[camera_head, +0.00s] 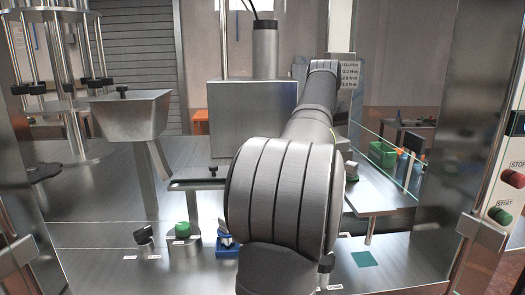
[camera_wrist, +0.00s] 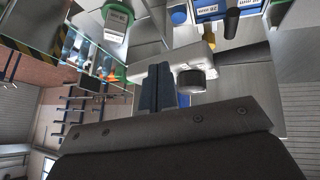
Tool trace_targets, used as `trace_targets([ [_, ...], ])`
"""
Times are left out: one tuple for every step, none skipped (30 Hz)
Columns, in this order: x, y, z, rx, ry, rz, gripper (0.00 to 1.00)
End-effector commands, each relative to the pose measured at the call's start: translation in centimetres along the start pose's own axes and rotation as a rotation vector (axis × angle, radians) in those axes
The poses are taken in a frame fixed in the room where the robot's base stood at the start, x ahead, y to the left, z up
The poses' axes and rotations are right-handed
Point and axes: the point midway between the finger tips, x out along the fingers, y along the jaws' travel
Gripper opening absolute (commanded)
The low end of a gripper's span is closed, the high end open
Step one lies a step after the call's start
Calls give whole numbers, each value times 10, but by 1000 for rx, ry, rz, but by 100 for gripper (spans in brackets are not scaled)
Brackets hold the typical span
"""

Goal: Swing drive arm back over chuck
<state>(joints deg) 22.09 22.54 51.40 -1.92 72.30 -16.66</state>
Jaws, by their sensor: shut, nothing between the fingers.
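In the wrist view my gripper (camera_wrist: 158,76) is shut, its two dark fingers together with nothing between them. A pale grey arm-like piece (camera_wrist: 150,68) passes just beyond the fingertips; it may be the drive arm. I cannot tell whether the fingers touch the piece. I cannot clearly identify the chuck. In the head view my own arm covers the middle, and my gripper is hidden behind it.
In the head view a steel hopper (camera_head: 128,116) stands left, a large steel box (camera_head: 251,108) behind. A dark bar (camera_head: 196,184), a green knob (camera_head: 182,229) and a blue-based part (camera_head: 227,246) lie left of my arm. A glass panel (camera_head: 385,160) and steel post (camera_head: 445,150) bound the right.

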Motion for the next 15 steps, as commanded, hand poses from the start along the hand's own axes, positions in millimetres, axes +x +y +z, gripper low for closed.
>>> trace_targets([
  [10, -9, 5, -16, -31, 39, 0],
  [15, -12, 8, -23, -48, 67, 0],
  [22, -17, 11, -35, -68, 104, 0],
  [26, -20, 14, -44, -82, 134, 0],
  [30, -24, 17, -54, -95, 162, 0],
  [35, -28, 20, -67, -109, 202, 0],
  [38, -31, 22, -79, -119, 230, 0],
  [41, -35, 23, -92, -126, 260, 0],
  [45, -39, 25, -109, -134, 300, 0],
  [47, -43, 26, -122, -137, 330, 0],
  [49, -46, 27, -138, -140, 361, 0],
  [51, -52, 28, -158, -140, 400, 0],
  [53, -55, 28, -173, -140, 430, 0],
  [54, -60, 28, -189, -138, 458, 0],
  [55, -65, 29, -211, -133, 496, 0],
])
